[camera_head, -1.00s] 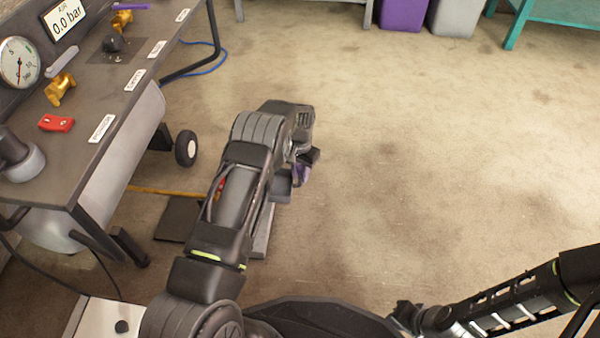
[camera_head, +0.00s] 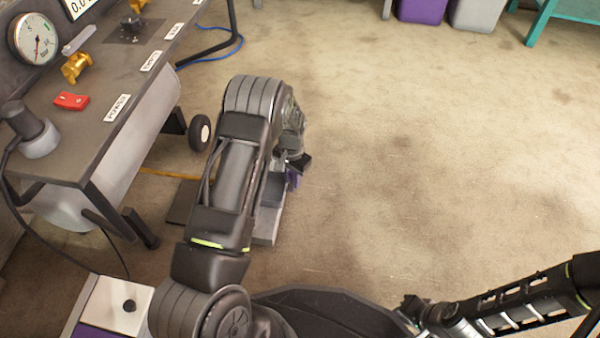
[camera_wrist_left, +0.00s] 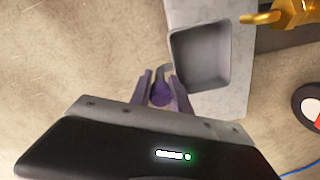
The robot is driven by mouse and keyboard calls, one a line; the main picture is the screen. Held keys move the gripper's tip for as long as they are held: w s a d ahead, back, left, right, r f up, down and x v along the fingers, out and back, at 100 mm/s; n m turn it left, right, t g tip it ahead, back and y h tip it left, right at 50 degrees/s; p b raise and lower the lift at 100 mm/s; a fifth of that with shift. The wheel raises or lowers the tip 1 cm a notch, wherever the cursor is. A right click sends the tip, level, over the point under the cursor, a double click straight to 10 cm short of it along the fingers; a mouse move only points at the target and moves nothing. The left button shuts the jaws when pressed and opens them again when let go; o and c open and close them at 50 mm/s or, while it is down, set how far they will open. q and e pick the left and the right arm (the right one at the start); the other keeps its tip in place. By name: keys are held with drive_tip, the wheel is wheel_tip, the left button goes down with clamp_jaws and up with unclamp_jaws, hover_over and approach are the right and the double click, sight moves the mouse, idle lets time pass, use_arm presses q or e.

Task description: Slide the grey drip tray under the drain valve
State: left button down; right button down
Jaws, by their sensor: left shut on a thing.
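The grey drip tray (camera_wrist_left: 201,56) is a shallow square pan. In the left wrist view it lies on a pale grey slab (camera_wrist_left: 225,100), which also shows beside my forearm in the head view (camera_head: 265,233). In the head view this gripper (camera_head: 294,172) is mostly hidden behind my arm. A brass valve (camera_wrist_left: 285,16), seemingly the drain valve, is right of the tray, apart from it in the picture. My right arm is at the lower right; its jaws are unclear.
A dark bench (camera_head: 90,135) with a gauge (camera_head: 33,40) and a grey tank (camera_head: 125,150) stands at the left. A wheel (camera_head: 200,132) and a dark mat (camera_head: 185,202) are near it. The floor (camera_head: 430,170) to the right is clear.

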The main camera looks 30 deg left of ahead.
use_arm(q)
drive_tip(key=s+p, duration=0.1)
drive_tip(key=s, duration=0.1)
drive_tip(key=s+a, duration=0.1)
drive_tip(key=s, duration=0.1)
drive_tip(key=s+a+p, duration=0.1)
drive_tip(key=s, duration=0.1)
drive_tip(key=shift+s+a+r+p, duration=0.1)
drive_tip(key=shift+s+a+p, duration=0.15)
drive_tip(key=shift+s+p, duration=0.1)
drive_tip(key=shift+f+b, duration=0.45)
drive_tip(key=shift+f, duration=0.1)
drive_tip(key=c, duration=1.1)
unclamp_jaws()
drive_tip(key=shift+c, duration=0.2)
wheel_tip(320, 180, up, 8)
drive_tip(key=p, duration=0.3)
drive_tip(key=shift+p, duration=0.35)
drive_tip(key=shift+s+f, duration=0.1)
drive_tip(key=shift+f, duration=0.05)
